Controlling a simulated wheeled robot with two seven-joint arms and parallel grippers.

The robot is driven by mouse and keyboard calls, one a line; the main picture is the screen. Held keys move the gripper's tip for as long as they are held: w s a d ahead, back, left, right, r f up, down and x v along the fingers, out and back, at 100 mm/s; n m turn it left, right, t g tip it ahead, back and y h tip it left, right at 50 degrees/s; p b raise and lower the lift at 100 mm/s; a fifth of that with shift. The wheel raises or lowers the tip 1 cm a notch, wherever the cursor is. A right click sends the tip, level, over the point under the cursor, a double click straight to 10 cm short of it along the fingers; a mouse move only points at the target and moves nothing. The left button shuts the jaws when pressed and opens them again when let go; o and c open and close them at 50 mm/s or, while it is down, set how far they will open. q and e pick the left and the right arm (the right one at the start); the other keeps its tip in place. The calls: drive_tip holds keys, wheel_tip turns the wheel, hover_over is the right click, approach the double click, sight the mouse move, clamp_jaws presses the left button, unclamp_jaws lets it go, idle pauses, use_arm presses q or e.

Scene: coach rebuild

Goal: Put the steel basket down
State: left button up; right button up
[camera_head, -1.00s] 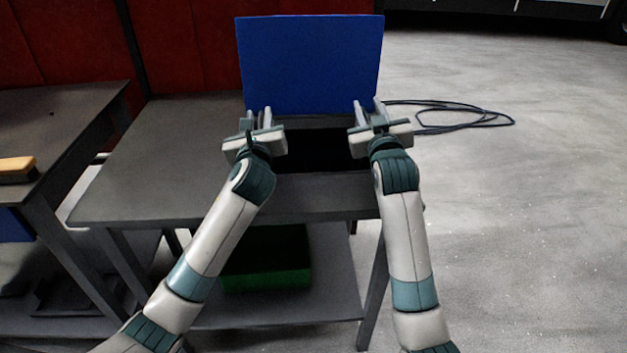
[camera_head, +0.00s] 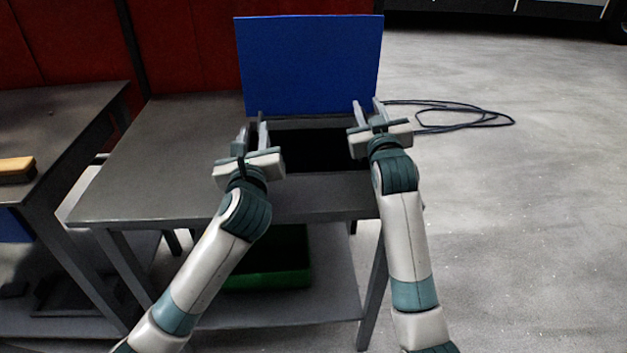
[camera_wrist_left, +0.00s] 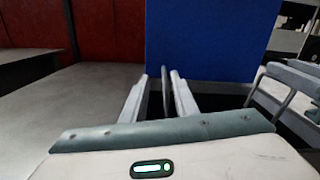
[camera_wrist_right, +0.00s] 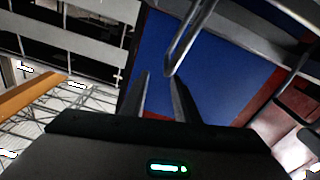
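The steel basket is mostly hidden in the dark opening of the blue-lidded tank on the table. A bent steel bar that looks like its handle (camera_wrist_right: 183,45) shows in the right wrist view, just beyond the fingertips. My right gripper (camera_head: 368,112) is at the opening's right side with its fingers apart. My left gripper (camera_head: 255,132) is at the opening's left side, nearer the front, with its fingers apart. In the left wrist view a thin upright grey piece (camera_wrist_left: 166,90) shows between those fingers; I cannot tell whether it touches them.
The tank's blue lid (camera_head: 310,65) stands upright behind the opening. The grey table (camera_head: 150,165) is bare left of the tank. A green crate (camera_head: 275,275) is on the lower shelf. Another bench (camera_head: 60,110) stands at left. A cable coil (camera_head: 450,117) lies on the floor.

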use_arm(q)
drive_tip(key=shift+f, duration=0.3)
use_arm(e)
drive_tip(key=shift+g, duration=0.3)
wheel_tip(320, 180, down, 4)
drive_tip(key=shift+s+f, duration=0.1)
drive_tip(key=shift+s, duration=0.3)
use_arm(q)
drive_tip(key=shift+w+d, duration=0.1)
drive_tip(key=shift+w, duration=0.2)
use_arm(e)
drive_tip(key=s+r, duration=0.3)
drive_tip(key=s, duration=0.4)
drive_tip(key=shift+s+d+r, duration=0.15)
drive_tip(key=shift+d+r, duration=0.1)
drive_tip(key=shift+d, duration=0.2)
drive_tip(key=shift+r, duration=0.1)
